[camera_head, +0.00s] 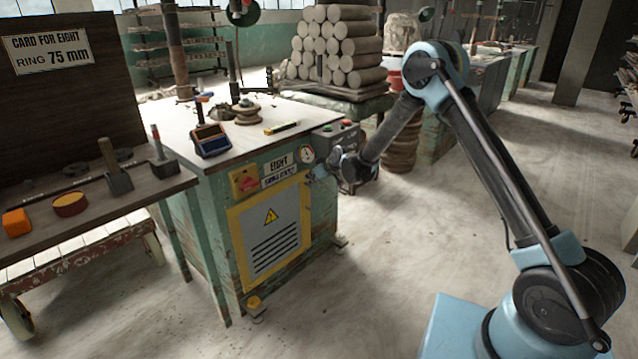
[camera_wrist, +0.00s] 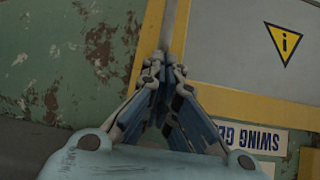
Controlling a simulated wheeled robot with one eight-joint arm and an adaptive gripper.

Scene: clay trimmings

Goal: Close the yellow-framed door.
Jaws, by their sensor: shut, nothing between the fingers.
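The yellow-framed door (camera_head: 287,256) is a grey panel with a warning triangle and dark slots, on the front of the green cabinet (camera_head: 212,230). It looks nearly flush with the front; I cannot tell whether a small gap remains. My gripper (camera_head: 312,177) is at the door's upper right corner. In the wrist view my gripper (camera_wrist: 163,66) is shut and empty, its fingertips over the yellow frame edge beside the grey door panel (camera_wrist: 230,50). I cannot tell whether the tips touch the frame. The fingers hide part of that edge.
A label plate (camera_head: 279,176), a red switch on a yellow plate (camera_head: 246,181) and a round gauge (camera_head: 307,154) sit above the door. A dark wooden bench (camera_head: 100,203) stands to the left. The floor (camera_head: 370,290) before the cabinet is clear.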

